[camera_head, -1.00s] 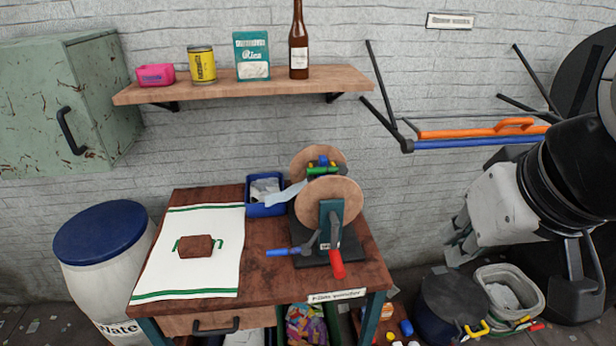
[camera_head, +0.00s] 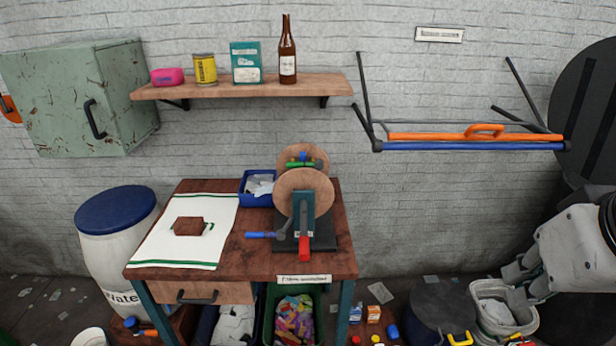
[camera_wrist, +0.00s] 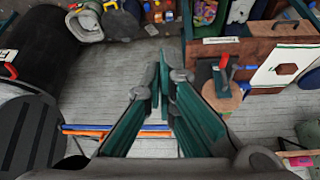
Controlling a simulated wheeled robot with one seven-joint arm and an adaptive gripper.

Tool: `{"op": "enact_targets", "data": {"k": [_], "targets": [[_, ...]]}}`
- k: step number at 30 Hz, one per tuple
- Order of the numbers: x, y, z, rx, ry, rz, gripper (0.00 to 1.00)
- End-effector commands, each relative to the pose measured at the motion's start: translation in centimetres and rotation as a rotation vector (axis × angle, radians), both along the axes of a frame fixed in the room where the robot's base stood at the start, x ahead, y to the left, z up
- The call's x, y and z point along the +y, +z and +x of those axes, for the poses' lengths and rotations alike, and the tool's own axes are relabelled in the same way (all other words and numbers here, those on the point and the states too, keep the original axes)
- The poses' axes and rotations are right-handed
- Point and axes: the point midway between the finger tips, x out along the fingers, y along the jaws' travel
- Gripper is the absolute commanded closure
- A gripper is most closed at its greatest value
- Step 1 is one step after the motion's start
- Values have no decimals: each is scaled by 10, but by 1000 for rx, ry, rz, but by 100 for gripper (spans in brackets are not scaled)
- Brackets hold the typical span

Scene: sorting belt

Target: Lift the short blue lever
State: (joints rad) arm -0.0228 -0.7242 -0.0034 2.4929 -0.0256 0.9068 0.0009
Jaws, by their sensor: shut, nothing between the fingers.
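The short blue lever (camera_head: 262,235) sticks out to the left from a bench-top machine (camera_head: 302,205) with two round wooden discs. A red-handled lever (camera_head: 304,248) points toward the front of the same machine. In the wrist view, the machine's red handle (camera_wrist: 223,62) shows to the right of my gripper. My gripper (camera_wrist: 160,72) is shut and empty, with its green fingers pointing into free space. In the head view, my gripper (camera_head: 512,283) is low at the right edge, well away from the blue lever and touching nothing on the bench.
The machine stands on a wooden bench (camera_head: 250,262) with a white cloth and brown block at left and a blue bin (camera_head: 258,199) behind. A folding rack (camera_head: 475,145) juts from the wall at right. Bins (camera_head: 500,318) stand on the floor below my gripper.

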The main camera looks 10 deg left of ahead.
Motion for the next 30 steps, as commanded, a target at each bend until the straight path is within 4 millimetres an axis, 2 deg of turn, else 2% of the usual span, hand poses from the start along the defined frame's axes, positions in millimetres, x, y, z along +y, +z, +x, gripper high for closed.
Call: {"op": "enact_targets", "data": {"k": [5,10,17,23,26,30], "targets": [[0,-41,35,150,144,-137,100],[3,-90,82,322,356,-377,100],[24,-149,152,480,652,-765,100],[71,-198,215,533,906,-1153,100],[106,-224,242,523,1028,-1362,100],[168,-263,272,466,1193,-1668,100]]}}
